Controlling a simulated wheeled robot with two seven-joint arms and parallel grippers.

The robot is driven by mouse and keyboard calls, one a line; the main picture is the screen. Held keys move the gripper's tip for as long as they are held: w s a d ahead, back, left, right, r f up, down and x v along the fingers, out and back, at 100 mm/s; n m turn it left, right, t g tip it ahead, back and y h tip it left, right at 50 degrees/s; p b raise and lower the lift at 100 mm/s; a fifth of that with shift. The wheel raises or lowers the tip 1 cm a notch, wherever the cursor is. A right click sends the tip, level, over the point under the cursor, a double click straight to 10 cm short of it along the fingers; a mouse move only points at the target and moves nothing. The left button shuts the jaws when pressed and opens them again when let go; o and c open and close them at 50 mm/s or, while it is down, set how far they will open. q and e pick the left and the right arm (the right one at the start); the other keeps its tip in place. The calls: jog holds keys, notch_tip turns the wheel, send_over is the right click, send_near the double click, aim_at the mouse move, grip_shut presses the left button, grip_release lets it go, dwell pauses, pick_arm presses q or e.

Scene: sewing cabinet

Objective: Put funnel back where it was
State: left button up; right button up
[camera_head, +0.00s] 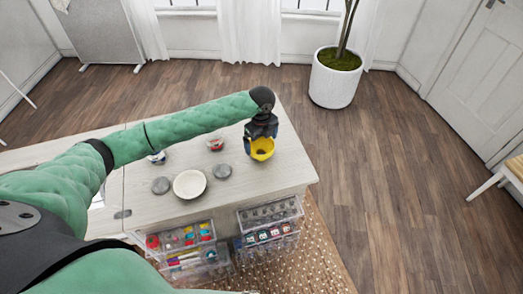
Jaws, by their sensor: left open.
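A yellow funnel (262,150) stands near the right end of the pale cabinet top, its wide mouth facing up. My left gripper (258,143) is right above the funnel, pointing down, with its dark fingers at the funnel's far rim. The gripper is open; whether a finger touches the rim I cannot tell. The gripper hides the far part of the funnel. My right gripper does not show.
On the cabinet top (240,185) stand a white bowl (189,184), two grey discs (161,185) and (222,170) and a small red-topped jar (215,144). Clear drawers (270,213) with sewing supplies stick out in front. A potted plant (334,85) stands behind.

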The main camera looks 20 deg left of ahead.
pick_arm(q)
notch_tip(320, 180, up, 6)
jog(key=b, duration=0.1)
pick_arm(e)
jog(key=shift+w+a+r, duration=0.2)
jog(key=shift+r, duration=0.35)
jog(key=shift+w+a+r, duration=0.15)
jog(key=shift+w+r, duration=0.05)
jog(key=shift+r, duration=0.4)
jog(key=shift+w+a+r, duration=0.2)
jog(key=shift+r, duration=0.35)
pick_arm(q)
jog(key=shift+s, duration=0.1)
